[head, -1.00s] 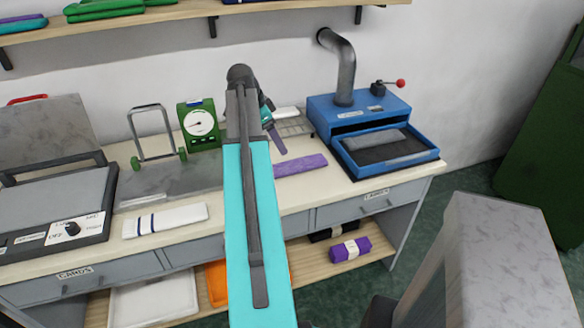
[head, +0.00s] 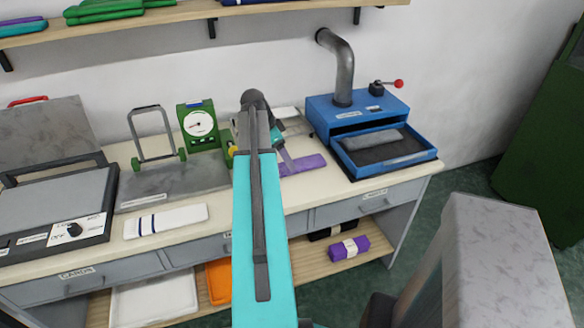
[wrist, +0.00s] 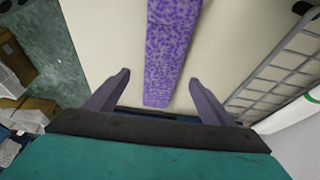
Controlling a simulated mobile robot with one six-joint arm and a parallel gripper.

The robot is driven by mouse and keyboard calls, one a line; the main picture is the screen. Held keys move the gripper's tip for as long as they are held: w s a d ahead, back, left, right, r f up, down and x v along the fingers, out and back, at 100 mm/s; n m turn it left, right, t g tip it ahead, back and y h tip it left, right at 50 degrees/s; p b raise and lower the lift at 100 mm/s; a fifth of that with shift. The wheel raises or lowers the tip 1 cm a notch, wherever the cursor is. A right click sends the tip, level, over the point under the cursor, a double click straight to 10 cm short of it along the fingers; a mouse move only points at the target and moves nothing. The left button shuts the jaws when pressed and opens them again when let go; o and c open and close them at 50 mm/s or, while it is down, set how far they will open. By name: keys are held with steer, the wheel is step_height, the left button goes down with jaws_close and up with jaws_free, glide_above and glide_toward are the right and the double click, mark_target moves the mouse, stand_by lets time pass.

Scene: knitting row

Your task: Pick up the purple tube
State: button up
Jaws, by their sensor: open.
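The purple tube (head: 302,164) lies flat on the cream tabletop between the green dial device and the blue machine. In the wrist view the tube (wrist: 165,50) is a speckled purple strip running from the top edge down between my fingers. My gripper (wrist: 163,95) is open, with one grey-purple finger on each side of the tube's near end and a gap on both sides. In the head view my gripper (head: 286,160) is beside the tube's left end, partly behind my arm. I cannot tell its exact height above the table.
A blue machine (head: 330,108) stands right of the tube. A wire rack (wrist: 285,65) lies close to my right finger in the wrist view. A green dial device (head: 199,124) stands left. A folded white cloth (head: 166,221) lies at the front; a purple roll (head: 349,249) is on the lower shelf.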

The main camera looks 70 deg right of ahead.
steer(key=shift+f, duration=0.1)
steer(key=shift+d+p+x, duration=0.25)
steer(key=shift+p+x, duration=0.5)
steer(key=shift+x, duration=0.45)
steer(key=shift+p+x, duration=0.3)
steer(key=shift+x, duration=1)
steer(key=c, duration=1.1)
steer(key=shift+c, duration=0.2)
steer(key=shift+r+b, duration=0.8)
steer(key=shift+r, duration=0.9)
steer(key=s+a+b, duration=0.1)
steer(key=s+a, duration=0.2)
steer(key=s, duration=0.1)
steer(key=s+a+r+b, duration=0.1)
steer(key=s+a, duration=0.3)
steer(key=s+a+b, duration=0.1)
steer(key=s+a, duration=0.2)
steer(key=s, duration=0.1)
steer(key=shift+s+a+r+b, duration=0.1)
steer(key=shift+a+r+b, duration=0.1)
steer(key=shift+r+b, duration=0.15)
